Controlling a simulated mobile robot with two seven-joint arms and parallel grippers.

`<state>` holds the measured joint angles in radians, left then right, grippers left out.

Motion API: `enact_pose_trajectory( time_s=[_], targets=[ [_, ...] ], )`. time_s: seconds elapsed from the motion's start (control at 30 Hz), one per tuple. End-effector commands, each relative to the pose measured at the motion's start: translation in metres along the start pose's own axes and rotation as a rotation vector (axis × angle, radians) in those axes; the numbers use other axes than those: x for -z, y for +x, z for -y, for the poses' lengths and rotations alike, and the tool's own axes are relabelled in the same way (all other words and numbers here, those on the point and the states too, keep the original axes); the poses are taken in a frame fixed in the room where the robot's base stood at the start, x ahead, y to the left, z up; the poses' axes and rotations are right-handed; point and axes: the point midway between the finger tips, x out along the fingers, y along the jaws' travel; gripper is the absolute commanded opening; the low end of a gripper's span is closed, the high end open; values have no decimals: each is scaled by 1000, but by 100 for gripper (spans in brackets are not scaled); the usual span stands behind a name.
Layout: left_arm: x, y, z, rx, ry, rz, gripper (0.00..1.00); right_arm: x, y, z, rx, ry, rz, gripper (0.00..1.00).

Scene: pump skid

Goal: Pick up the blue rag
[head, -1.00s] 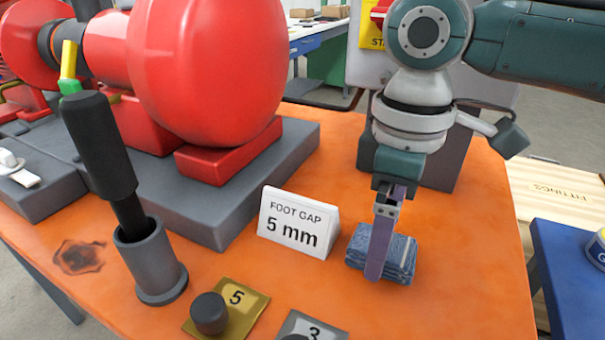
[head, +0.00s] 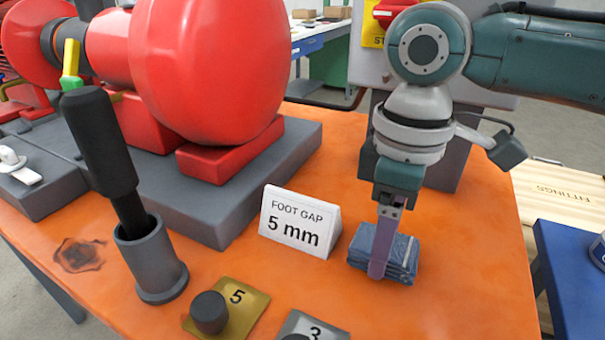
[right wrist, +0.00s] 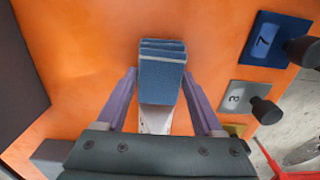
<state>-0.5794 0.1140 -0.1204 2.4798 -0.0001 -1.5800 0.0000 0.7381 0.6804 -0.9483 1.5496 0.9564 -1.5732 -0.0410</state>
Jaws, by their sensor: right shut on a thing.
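The blue rag (head: 407,252), a folded stack of cloth, sits on the orange bench top (head: 460,270) right of the white "FOOT GAP 5 mm" sign (head: 299,222). My right gripper (head: 382,262) points down over it, one purple finger along the near face of the rag. In the right wrist view the rag (right wrist: 162,78) lies between the two fingers of my right gripper (right wrist: 160,88), which is shut on it. I cannot see a gap under the rag. My left gripper is not in view.
The red pump (head: 205,75) stands on a grey base at left. A grey cup (head: 151,262) holds a black-handled tool. Knobbed plates, brass "5" (head: 242,300) and grey "3" (head: 316,325), lie at the front. A blue surface (head: 575,265) is at right.

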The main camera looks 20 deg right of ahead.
Motion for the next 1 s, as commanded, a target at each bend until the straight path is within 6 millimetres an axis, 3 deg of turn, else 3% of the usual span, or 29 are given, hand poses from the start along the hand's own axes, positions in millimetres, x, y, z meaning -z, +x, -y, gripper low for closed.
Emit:
enact_pose_trajectory(
  time_s=[0.13,0.37,0.57,0.73,1.0],
  targets=[
    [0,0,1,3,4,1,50,0,0,0,0,0,0,14],
    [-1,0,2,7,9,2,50,0,-1,0,0,0,-1,14],
    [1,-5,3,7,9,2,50,0,-16,-1,-1,1,-2,14],
    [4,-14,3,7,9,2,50,1,-51,-1,-2,-1,-4,14],
    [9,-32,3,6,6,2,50,2,-135,-1,-3,1,-6,14]
  ],
)
